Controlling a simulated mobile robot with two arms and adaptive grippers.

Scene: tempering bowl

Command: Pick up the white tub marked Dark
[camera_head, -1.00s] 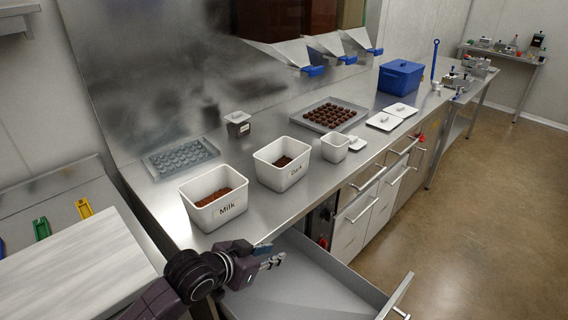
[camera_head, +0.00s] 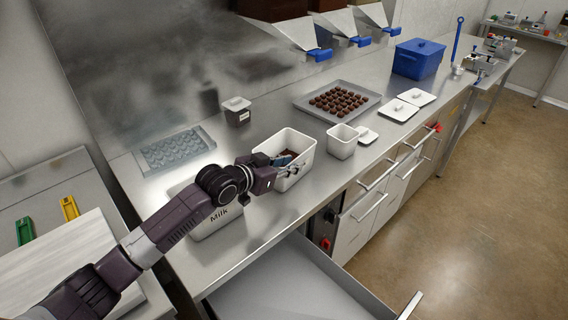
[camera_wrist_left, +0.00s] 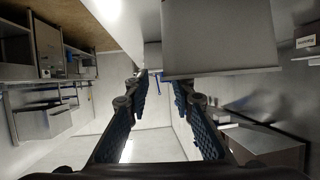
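The white Dark tub (camera_head: 301,145) stands on the steel counter with dark chocolate inside. My left gripper (camera_head: 289,164) is at its near side and covers the label area. In the left wrist view, which looks upside down, a blank side of what seems to be this tub (camera_wrist_left: 220,38) fills the upper middle, rim downward. The left fingers (camera_wrist_left: 162,82) are apart, tips close to rim height near one corner of the tub. Nothing is visibly clamped, and I cannot tell whether they touch the wall. My right gripper is not in view.
The Milk tub (camera_head: 214,229) is partly hidden behind my left arm. A small white tub (camera_head: 342,143) stands just right of the Dark tub. A grey mould (camera_head: 174,151) lies at the left, and a chocolate tray (camera_head: 309,94) behind. An open drawer (camera_head: 290,285) juts out below.

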